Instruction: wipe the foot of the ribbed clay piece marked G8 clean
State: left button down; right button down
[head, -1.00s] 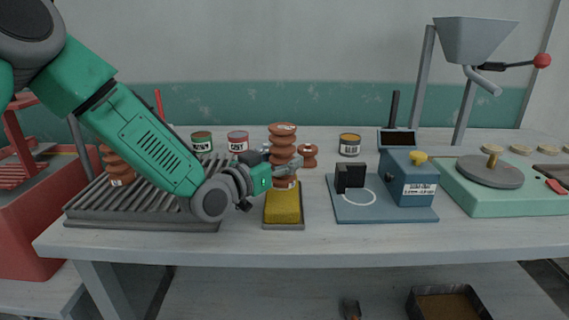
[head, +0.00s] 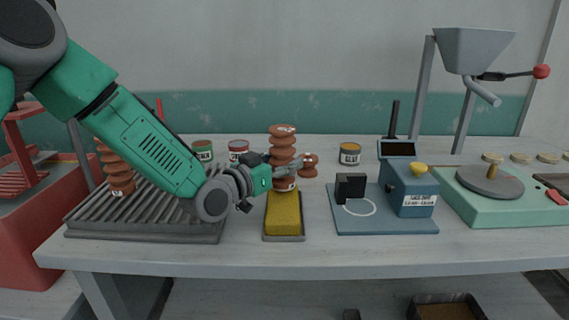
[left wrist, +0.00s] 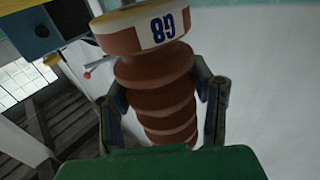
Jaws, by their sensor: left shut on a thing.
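The ribbed clay piece G8 (head: 283,145) is reddish brown and stands roughly upright in my left gripper (head: 285,165). The two fingers close on its ribbed body from either side; in the left wrist view the gripper (left wrist: 165,110) also holds the piece (left wrist: 155,85). Its foot end carries a pale band with the mark G8 (left wrist: 163,28), upside down there. In the head view the foot is over the far end of a yellow sponge (head: 284,214) in a grey tray (head: 284,238). I cannot tell whether foot and sponge touch. My right gripper is out of view.
A grey ribbed rack (head: 150,215) with another ribbed piece (head: 119,180) stands left. A small clay piece (head: 309,166) and cans (head: 349,153) are behind. A blue gauge (head: 408,190) and a green wheel base (head: 510,207) stand right. The table's front strip is clear.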

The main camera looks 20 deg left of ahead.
aim_at(284, 138)
pick_arm(q)
jog(key=shift+r+p, duration=1.7)
jog(key=shift+r, duration=1.15)
jog(key=shift+s+f, duration=0.1)
